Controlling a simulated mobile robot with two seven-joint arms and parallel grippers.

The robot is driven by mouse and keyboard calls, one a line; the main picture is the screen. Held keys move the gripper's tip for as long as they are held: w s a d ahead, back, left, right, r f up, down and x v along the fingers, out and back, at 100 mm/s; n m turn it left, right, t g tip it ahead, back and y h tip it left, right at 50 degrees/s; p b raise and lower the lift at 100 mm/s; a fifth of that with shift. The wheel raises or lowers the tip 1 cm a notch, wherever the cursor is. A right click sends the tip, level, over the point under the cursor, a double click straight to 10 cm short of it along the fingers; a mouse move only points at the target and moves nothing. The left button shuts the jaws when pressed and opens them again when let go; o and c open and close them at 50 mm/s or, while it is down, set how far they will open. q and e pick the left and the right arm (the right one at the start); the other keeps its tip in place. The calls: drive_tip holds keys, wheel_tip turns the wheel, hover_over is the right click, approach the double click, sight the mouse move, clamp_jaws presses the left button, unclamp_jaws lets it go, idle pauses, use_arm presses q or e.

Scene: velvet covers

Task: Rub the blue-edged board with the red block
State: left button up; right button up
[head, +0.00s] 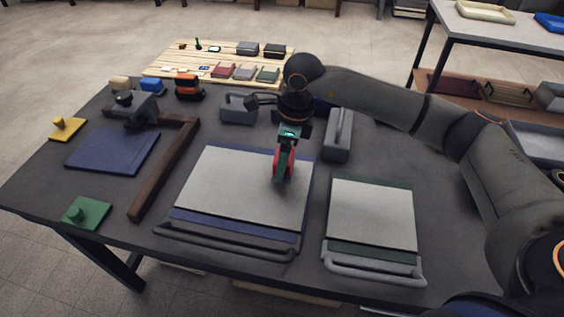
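The blue-edged board (232,190) lies on the dark table, with a light grey face and blue strips at its near and far edges. My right gripper (284,170) reaches in from the right and points down over the right part of this board. It is shut on the red block (292,162), which is mostly hidden by the fingers. The block's lower end is at or just above the board face; I cannot tell whether it touches. My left gripper is not in view.
A green-edged board (371,215) lies to the right. A brown wooden L-shaped piece (165,175), a blue panel (113,150) and a green knobbed plate (87,212) are at left. A grey handled block (338,135) stands behind.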

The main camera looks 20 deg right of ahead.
drive_tip(key=shift+r, duration=0.55)
drive_tip(key=shift+r+p, duration=0.4)
drive_tip(key=shift+p, duration=0.05)
wheel_tip(320, 180, up, 2)
drive_tip(key=shift+r+p, duration=0.15)
drive_tip(key=shift+p, duration=0.55)
drive_tip(key=shift+r+p, duration=0.4)
drive_tip(key=shift+r, duration=0.25)
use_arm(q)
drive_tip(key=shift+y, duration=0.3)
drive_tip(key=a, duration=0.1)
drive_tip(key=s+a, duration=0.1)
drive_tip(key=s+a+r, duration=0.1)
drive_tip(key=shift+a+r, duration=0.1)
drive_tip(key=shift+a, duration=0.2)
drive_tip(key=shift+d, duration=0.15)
